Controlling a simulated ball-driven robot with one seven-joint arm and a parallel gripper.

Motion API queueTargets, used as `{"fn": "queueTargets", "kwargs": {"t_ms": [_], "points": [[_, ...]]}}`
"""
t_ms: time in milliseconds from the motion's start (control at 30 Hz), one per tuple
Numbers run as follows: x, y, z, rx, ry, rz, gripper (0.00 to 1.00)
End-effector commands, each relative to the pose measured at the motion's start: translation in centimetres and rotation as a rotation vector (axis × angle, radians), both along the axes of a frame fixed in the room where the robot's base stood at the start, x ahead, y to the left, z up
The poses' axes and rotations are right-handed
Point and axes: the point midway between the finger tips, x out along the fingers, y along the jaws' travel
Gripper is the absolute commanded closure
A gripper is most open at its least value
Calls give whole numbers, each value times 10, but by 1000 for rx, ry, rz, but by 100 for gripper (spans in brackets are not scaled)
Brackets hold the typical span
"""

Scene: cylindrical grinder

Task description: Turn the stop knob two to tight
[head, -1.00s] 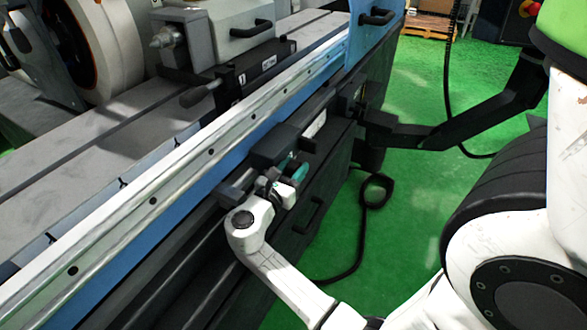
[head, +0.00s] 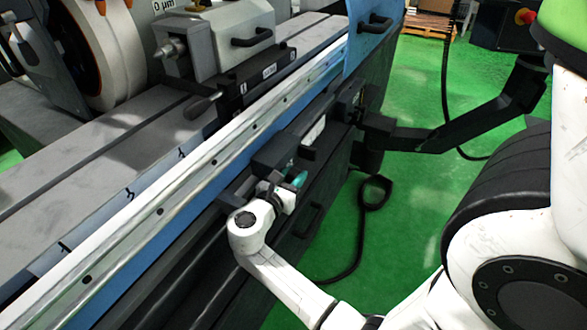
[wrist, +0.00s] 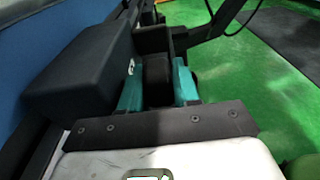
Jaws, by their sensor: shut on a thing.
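A dark knob (wrist: 156,70) stands between the teal fingers of my gripper (wrist: 158,88) in the wrist view. The fingers are shut on it, one on each side. It appears to be the stop knob, but I see no label on it, and its setting cannot be read. In the head view my gripper (head: 291,181) is at the machine's front, just below and right of a black block (head: 275,152). There my white wrist and the fingers mostly hide the knob.
The black block (wrist: 82,68) is close on the left in the wrist view. The long machine table (head: 110,205) runs behind my gripper. A dark arm (head: 450,130) reaches out at right. A black cable loop (head: 370,205) hangs over open green floor.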

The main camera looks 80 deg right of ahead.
Motion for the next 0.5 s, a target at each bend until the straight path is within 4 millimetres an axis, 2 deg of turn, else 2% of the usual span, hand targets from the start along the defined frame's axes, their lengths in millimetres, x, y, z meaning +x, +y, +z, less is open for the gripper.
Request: {"fn": "queueTargets", "kwargs": {"t_ms": [33,500], "points": [[0,1,10,26,-3,2,99],[0,0,12,294,-68,1,99]]}}
